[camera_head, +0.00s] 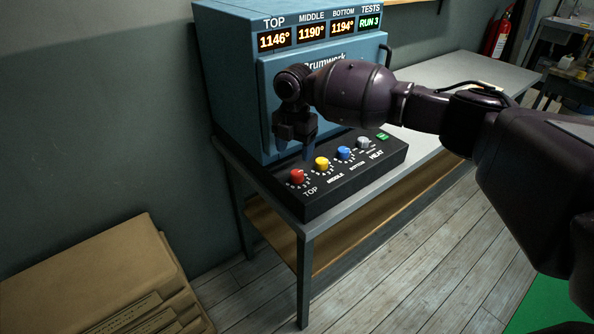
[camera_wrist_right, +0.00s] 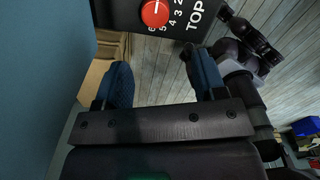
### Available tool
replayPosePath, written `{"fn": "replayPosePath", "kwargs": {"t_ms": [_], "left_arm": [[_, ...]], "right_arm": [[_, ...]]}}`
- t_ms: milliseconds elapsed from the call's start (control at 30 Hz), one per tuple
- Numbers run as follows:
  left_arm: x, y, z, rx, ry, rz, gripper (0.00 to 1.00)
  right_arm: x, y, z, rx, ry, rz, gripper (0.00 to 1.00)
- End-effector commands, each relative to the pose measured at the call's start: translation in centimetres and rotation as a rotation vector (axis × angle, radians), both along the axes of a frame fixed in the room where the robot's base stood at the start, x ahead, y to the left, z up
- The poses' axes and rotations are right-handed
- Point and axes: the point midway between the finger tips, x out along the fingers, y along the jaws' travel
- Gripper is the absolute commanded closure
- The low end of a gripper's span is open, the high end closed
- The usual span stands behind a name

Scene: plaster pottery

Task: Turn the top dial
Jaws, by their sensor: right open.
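The red top dial (camera_head: 297,176) sits at the left end of the black control panel (camera_head: 325,203), above the word TOP. It also shows in the right wrist view (camera_wrist_right: 155,13) at the top edge, partly cut off, with a white pointer line and numbers beside it. My right gripper (camera_head: 308,151) hangs in front of the blue kiln, above and slightly right of the red dial, apart from it. In the right wrist view its two blue fingers (camera_wrist_right: 162,64) are spread with nothing between them, and the dial lies beyond their tips.
A yellow dial (camera_head: 321,163), a blue dial (camera_head: 344,153) and a grey dial (camera_head: 364,143) stand in a row to the right. The blue kiln (camera_head: 232,75) rises behind; its TOP display reads 1146°. The floor in front is clear.

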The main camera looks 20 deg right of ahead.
Motion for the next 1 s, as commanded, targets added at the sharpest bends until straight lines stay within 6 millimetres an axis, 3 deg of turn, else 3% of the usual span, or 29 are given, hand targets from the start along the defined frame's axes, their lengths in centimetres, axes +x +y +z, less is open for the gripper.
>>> {"fn": "replayPosePath", "kwargs": {"t_ms": [100, 267, 733, 1000], "left_arm": [[-0.1, 0.0, -0.1, 0.000, 0.003, 0.000, 0.57], [-0.2, 0.0, -0.2, 0.000, 0.005, 0.000, 0.57], [-0.3, 0.0, -0.8, 0.000, 0.010, 0.000, 0.57], [-0.2, 0.0, -1.0, -0.001, 0.009, -0.001, 0.57]], "right_arm": [[1.0, -0.8, 1.7, -0.005, -0.009, 0.010, 0.36], [1.3, -1.0, 1.5, -0.005, -0.008, 0.015, 0.36], [1.2, -1.0, -5.9, -0.006, -0.007, 0.013, 0.36], [1.3, -1.0, -8.4, -0.005, -0.010, 0.014, 0.36]]}}
